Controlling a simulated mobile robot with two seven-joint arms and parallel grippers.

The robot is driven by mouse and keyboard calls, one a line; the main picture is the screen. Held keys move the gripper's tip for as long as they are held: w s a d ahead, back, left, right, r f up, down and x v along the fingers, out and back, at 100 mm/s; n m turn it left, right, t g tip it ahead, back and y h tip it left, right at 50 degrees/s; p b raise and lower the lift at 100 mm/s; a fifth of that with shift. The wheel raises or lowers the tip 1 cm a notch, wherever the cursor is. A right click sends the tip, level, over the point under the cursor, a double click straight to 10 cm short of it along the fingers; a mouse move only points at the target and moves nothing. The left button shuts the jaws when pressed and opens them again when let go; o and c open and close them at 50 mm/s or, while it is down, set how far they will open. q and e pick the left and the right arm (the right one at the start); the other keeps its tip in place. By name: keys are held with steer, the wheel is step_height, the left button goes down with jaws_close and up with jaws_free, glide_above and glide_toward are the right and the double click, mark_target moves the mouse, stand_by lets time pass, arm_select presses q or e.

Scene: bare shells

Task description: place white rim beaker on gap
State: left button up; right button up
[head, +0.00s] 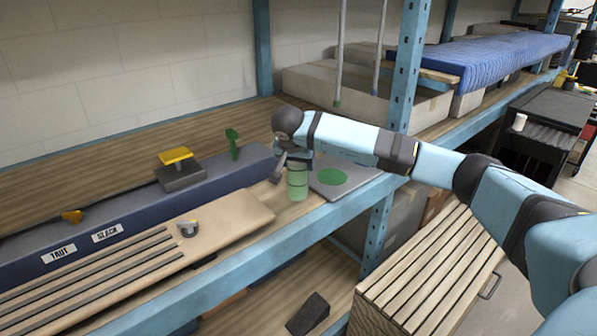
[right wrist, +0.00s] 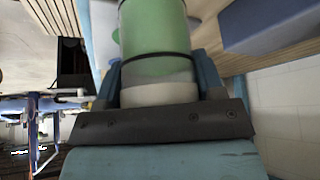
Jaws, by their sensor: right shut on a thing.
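The beaker (head: 297,184) is green and translucent with a dark band, beside the wooden board's right end in the head view. The right wrist view shows the beaker (right wrist: 155,32) with its white rim close to my palm. My right gripper (head: 292,162) is shut on it, with one finger on each side. It looks upright; I cannot tell whether its base touches the shelf. Just to its right lies a flat grey plate (head: 362,174) with a green disc (head: 332,177) on it. No spot is clearly marked as the gap. My left gripper is not in view.
A long dark blue box (head: 130,220) with labels runs behind the slatted wooden board (head: 235,210). It carries a yellow-topped block (head: 178,170) and a green knob (head: 233,143). A blue shelf post (head: 407,70) stands right of the plate. The shelf's front edge (head: 270,243) is close.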

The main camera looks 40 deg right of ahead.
step_height(320, 180, down, 4)
steer(key=shift+r, duration=0.25)
steer(key=shift+f, duration=0.15)
steer(key=o, duration=1.3)
